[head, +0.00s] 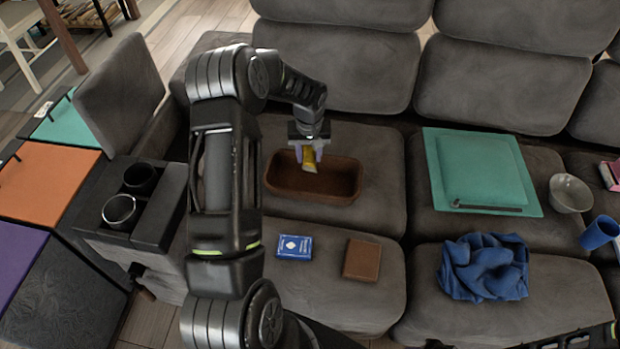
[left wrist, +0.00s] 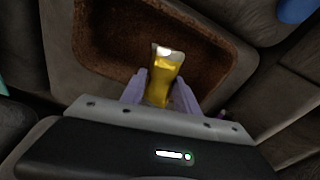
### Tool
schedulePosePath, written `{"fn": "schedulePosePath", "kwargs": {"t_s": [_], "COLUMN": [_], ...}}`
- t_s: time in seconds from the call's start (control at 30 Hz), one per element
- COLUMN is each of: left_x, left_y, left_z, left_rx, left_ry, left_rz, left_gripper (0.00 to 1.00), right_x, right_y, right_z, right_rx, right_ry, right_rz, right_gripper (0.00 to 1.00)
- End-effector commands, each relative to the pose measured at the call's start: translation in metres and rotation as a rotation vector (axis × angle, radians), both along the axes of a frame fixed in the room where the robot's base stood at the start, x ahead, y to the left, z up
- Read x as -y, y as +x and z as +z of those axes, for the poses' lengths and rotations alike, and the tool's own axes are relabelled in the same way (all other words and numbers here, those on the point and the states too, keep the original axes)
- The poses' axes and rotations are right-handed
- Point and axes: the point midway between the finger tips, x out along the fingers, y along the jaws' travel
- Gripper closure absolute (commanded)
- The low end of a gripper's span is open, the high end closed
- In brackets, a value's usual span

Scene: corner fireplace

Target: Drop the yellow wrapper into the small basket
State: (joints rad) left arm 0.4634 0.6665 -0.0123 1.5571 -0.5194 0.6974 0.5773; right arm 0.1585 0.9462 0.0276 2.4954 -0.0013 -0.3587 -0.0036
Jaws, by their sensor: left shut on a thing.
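The yellow wrapper (head: 309,159) is a small yellow piece with a pale end. My left gripper (head: 309,154) is shut on it and points down over the small basket. In the left wrist view the wrapper (left wrist: 162,78) sits between the two purple fingers of the gripper (left wrist: 158,92). The small basket (head: 340,192) is a brown, rounded rectangular tray on the grey sofa seat. The wrist view shows the brown basket (left wrist: 100,45) behind the wrapper. I cannot tell the exact height of the wrapper above its floor.
A blue card box (head: 294,247) and a brown wallet-like block (head: 361,260) lie in front of the basket. To the right are a teal folder (head: 482,170), a crumpled blue cloth (head: 484,267), a bowl (head: 570,193) and a blue cup (head: 599,233). Cup holders (head: 120,211) are at left.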

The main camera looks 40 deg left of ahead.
Motion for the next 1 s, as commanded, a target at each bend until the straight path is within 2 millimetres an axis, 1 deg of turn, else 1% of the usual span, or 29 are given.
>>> {"fn": "schedulePosePath", "kwargs": {"t_s": [0.03, 0.2, 0.3, 0.47, 0.73, 0.77, 1.0], "left_x": [0.0, 0.0, 0.0, 0.0, 0.0, 0.0, 0.0], "left_y": [0.0, 0.0, 0.0, 0.0, 0.0, 0.0, 0.0], "left_z": [-0.009, -0.029, -0.038, -0.044, -0.044, -0.044, -0.044], "left_rx": [-0.001, -0.001, -0.001, 0.001, 0.0, 0.0, 0.0], "left_ry": [-0.001, -0.001, 0.0, 0.001, 0.0, 0.0, 0.0], "left_rz": [0.0, 0.0, 0.0, 0.0, 0.0, 0.0, 0.0], "left_gripper": [1.0, 1.0, 1.0, 1.0, 1.0, 0.61, 0.42], "right_x": [0.0, 0.0, 0.0, 0.0, 0.0, 0.0, 0.0], "right_y": [0.0, 0.0, 0.0, 0.0, 0.0, 0.0, 0.0], "right_z": [-0.007, -0.017, -0.021, -0.024, -0.024, -0.024, -0.024], "right_rx": [0.0, 0.0, 0.0, 0.0, 0.0, 0.0, 0.0], "right_ry": [0.0, 0.0, 0.0, 0.0, 0.0, 0.0, 0.0], "right_rz": [0.0, 0.0, 0.0, 0.0, 0.0, 0.0, 0.0], "right_gripper": [0.67, 0.67, 0.67, 0.67, 0.67, 0.67, 0.67]}}
